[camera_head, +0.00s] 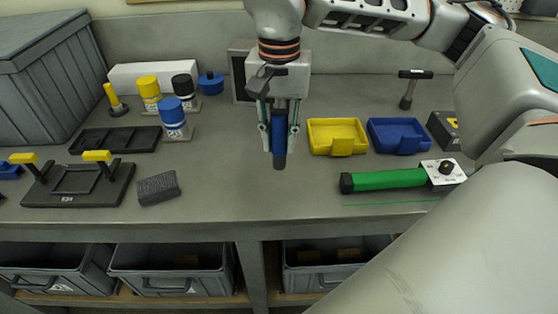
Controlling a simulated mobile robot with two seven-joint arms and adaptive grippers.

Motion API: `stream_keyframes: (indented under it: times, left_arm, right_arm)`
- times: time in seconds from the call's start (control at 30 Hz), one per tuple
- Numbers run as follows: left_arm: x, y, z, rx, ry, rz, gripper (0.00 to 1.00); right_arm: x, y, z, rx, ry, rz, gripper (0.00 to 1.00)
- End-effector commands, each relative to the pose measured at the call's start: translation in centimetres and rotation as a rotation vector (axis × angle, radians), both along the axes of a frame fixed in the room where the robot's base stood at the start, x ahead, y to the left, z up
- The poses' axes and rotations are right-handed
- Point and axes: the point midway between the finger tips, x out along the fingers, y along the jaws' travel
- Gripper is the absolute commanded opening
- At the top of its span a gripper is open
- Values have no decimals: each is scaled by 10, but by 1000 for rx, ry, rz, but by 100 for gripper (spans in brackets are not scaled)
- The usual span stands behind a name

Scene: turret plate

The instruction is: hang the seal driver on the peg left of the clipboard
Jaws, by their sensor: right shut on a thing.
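My right gripper (279,140) comes in from the upper right and points down over the middle of the bench. It is shut on a dark cylinder with a blue band, which looks like the seal driver (279,155). The driver hangs upright between the fingers, its dark lower end showing below them. Its upper part is hidden by the gripper. I cannot tell how far its lower end is above the bench top. The clipboard and the peg left of it do not show in this view. My left gripper does not show.
A yellow bin (338,151) and a blue bin (397,150) stand right of the gripper. A green roll (388,180) lies in front of them. Bottles (173,130), a black fixture (78,198) and a grey block (157,188) stand left. The bench (240,205) is clear in front.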

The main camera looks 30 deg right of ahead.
Motion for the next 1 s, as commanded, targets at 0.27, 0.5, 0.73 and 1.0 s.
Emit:
stream_keyframes:
  times: [0.27, 0.5, 0.73, 1.0]
  left_arm:
    - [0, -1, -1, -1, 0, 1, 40]
    - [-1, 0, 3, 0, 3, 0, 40]
    - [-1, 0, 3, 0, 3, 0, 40]
    - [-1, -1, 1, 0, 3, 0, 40]
  right_arm:
    - [0, 0, -25, 0, 1, 1, 0]
    - [0, 0, -55, -1, 1, 1, 0]
    - [0, 0, -60, 0, -1, 0, 0]
    - [0, 0, -65, 0, -1, 0, 25]
